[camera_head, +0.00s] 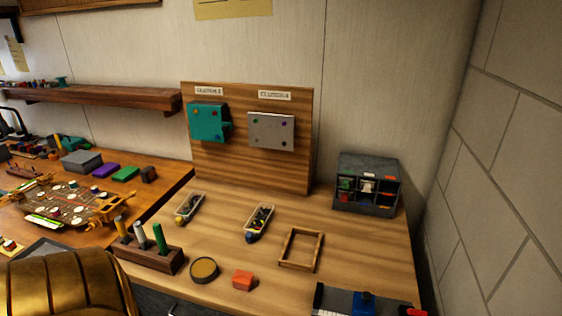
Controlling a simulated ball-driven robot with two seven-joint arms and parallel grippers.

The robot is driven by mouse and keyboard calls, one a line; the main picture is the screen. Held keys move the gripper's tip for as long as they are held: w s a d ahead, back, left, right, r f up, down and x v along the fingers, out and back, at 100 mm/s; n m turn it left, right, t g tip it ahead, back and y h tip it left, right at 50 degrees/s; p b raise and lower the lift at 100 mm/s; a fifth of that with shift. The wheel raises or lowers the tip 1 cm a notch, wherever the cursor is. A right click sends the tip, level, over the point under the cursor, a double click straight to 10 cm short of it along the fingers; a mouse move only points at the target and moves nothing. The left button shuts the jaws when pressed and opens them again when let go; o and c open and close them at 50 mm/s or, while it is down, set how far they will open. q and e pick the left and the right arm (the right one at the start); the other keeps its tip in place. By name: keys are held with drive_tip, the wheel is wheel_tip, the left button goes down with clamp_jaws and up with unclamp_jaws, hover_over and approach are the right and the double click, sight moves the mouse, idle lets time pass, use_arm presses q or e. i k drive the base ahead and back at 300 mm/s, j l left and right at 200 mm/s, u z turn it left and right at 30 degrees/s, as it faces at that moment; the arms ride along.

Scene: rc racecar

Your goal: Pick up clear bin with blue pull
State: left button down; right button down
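Two small clear bins with dark contents sit on the wooden workbench (215,240). The clear bin with the blue pull (262,222) is near the middle of the bench, its dark blue pull (250,238) facing the front. The other clear bin (189,206) is to its left and has a yellow pull (178,222). The exact contents are too small to tell. Neither of my grippers shows in the head view.
A wooden frame (287,247) lies right of the blue-pull bin. A block holding upright tools (150,256), a round dish (204,269) and an orange block (243,280) lie in front. A grey drawer unit (367,205) stands at back right. A wooden panel (225,160) stands behind.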

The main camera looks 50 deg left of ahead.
sight(254, 228)
drive_tip(key=k+j+u, duration=0.15)
drive_tip(key=u, duration=1.4)
